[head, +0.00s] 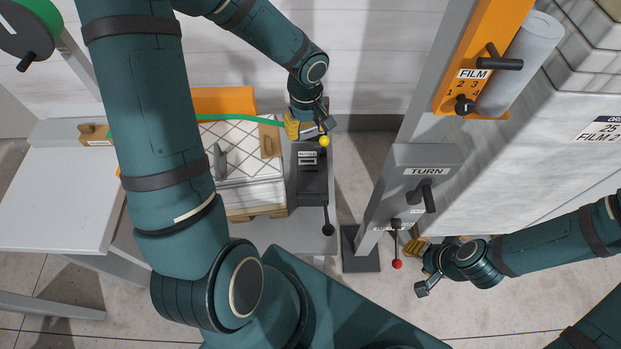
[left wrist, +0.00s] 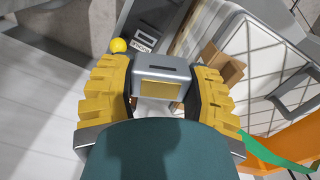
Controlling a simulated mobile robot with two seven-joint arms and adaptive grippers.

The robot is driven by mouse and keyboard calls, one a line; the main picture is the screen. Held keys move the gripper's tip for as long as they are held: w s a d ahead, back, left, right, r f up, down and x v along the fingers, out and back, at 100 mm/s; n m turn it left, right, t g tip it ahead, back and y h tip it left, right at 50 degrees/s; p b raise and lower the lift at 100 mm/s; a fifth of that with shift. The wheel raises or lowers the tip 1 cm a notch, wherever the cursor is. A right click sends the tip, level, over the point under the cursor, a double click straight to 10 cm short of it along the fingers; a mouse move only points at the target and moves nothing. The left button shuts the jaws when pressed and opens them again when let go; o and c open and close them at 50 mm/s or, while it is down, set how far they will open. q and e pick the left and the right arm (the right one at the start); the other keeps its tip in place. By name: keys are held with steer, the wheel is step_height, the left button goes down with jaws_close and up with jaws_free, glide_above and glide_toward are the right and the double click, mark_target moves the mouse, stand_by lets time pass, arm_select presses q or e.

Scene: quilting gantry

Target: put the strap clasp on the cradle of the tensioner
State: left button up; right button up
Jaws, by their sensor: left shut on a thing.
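My left gripper (head: 307,127) is shut on the strap clasp. In the left wrist view the clasp (left wrist: 165,72) is a grey block with a dark slot and a gold patch, held between the yellow finger pads. The green strap (head: 240,118) runs over the stack to this gripper; it also shows in the left wrist view (left wrist: 282,158). The tensioner (head: 312,190) is a dark grey box with a label, just in front of the left gripper. I cannot make out its cradle. My right gripper (head: 425,267) looks open and empty, at the lower right.
A yellow knob (head: 324,141) is close beside the left gripper. A black-knobbed lever (head: 328,230) sticks out at the tensioner's near end. A quilted stack (head: 250,150) lies left of it. The TURN post (head: 425,160) and a red-knobbed lever (head: 397,263) stand to the right.

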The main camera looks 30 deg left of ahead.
arm_select(q)
steer(key=b, duration=0.4)
glide_above(308, 182)
step_height(308, 182, down, 18)
steer(key=shift+a+f, duration=0.1)
steer(key=shift+f, duration=0.05)
steer(key=shift+f+b, duration=0.6)
steer(key=shift+f, duration=2.1)
steer(key=shift+f+b, duration=0.15)
steer(key=shift+b, duration=0.15)
steer(key=o, duration=1.2)
